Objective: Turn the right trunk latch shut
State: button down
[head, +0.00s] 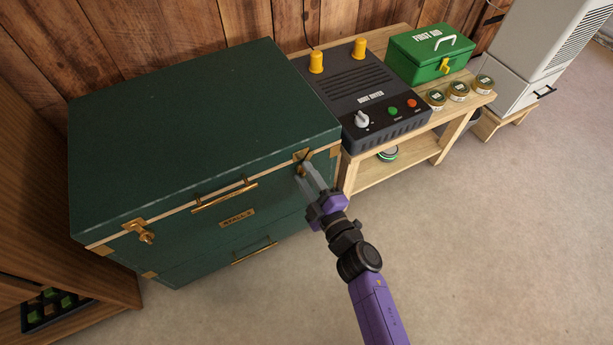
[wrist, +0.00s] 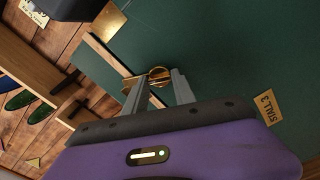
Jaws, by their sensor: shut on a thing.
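The dark green trunk (head: 200,130) has its lid down, with a brass handle and a name plate on the front. The right trunk latch (head: 303,170) is brass, at the front's right end, partly hidden by my gripper (head: 307,174). In the wrist view the right latch (wrist: 158,76) sits between the fingertips of my gripper (wrist: 157,80), which is shut on it. Whether the latch is turned fully shut cannot be told. The left trunk latch (head: 142,233) is brass and hangs at the front's left end.
Right of the trunk, a wooden bench (head: 435,143) holds a black boot dryer (head: 350,85), a green first aid box (head: 412,60) and 3 small tins (head: 459,92). A wooden shelf unit (head: 60,215) stands at the left. The floor (head: 480,240) in front is clear.

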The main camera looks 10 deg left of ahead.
jog(key=n+b, duration=0.1)
jog(key=n, duration=0.4)
jog(key=shift+f, duration=0.15)
jog(key=shift+n, duration=0.4)
jog(key=c, duration=1)
grip_release()
jog(key=shift+c, duration=0.2)
jog(key=shift+s, duration=0.1)
jog(key=p+v, duration=0.2)
jog(key=v, duration=0.5)
jog(key=shift+s+d, duration=0.2)
jog(key=shift+s, duration=0.05)
